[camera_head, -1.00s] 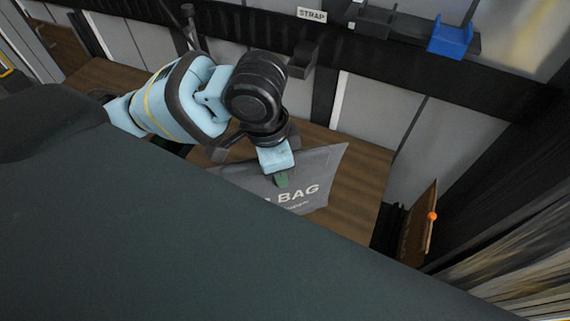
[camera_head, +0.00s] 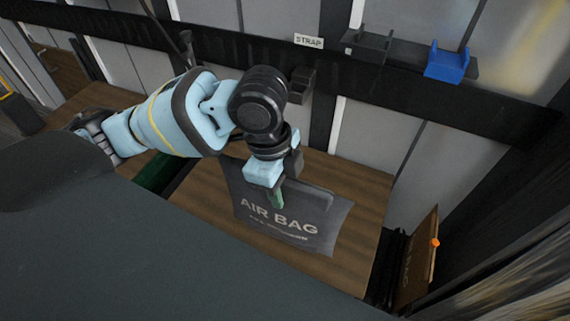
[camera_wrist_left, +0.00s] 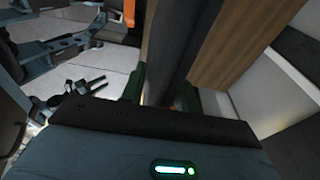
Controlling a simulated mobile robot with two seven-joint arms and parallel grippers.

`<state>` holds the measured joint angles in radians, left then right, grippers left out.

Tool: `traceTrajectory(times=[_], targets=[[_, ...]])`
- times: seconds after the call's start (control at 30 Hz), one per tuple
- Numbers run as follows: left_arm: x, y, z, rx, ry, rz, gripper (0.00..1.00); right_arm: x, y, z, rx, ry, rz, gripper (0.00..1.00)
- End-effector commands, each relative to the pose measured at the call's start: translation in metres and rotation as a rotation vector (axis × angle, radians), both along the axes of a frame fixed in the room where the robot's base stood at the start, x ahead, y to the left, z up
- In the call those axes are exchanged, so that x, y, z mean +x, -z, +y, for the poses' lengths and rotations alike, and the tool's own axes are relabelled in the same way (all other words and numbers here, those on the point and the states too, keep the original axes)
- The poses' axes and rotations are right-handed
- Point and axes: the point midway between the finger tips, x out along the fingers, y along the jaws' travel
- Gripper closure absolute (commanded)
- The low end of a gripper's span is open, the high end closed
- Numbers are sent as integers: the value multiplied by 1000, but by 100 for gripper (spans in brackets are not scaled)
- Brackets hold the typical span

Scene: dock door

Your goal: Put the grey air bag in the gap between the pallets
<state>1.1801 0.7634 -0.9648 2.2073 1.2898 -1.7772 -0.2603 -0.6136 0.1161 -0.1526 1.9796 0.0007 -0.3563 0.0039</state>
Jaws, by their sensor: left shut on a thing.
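The grey air bag (camera_head: 290,222), lettered AIR BAG, hangs tilted from my left gripper (camera_head: 277,195), over the right wooden load top (camera_head: 350,200). My left gripper is shut on the bag's upper part. In the left wrist view the bag is a dark upright band (camera_wrist_left: 182,45) between the green fingertips (camera_wrist_left: 160,92). A dark gap (camera_head: 180,178) with green beside it shows left of the bag, between the right load top and the left wooden load top (camera_head: 100,97). My arm and a large dark surface in front hide much of the gap. My right gripper does not show.
A brown bag-like panel (camera_head: 415,265) with an orange knob stands at the right edge of the load. Behind are a dark wall rail with a STRAP label (camera_head: 309,41), a small dark holder (camera_head: 302,85) and a blue bracket (camera_head: 446,63).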

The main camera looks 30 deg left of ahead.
Motion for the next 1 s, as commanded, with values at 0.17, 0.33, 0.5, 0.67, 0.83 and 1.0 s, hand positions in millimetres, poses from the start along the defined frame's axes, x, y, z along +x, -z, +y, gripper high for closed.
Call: traceTrajectory(times=[0.17,0.33,0.5,0.67,0.83,1.0], targets=[[39,5,18,0,-6,3,100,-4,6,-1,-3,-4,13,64],[69,8,31,-1,-4,2,100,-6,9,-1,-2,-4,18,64],[82,8,37,-1,0,0,100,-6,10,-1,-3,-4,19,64],[84,8,38,-1,0,0,100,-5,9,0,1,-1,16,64],[93,11,42,0,-1,1,100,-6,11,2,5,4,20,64],[91,37,41,0,0,2,100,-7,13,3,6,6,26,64]])
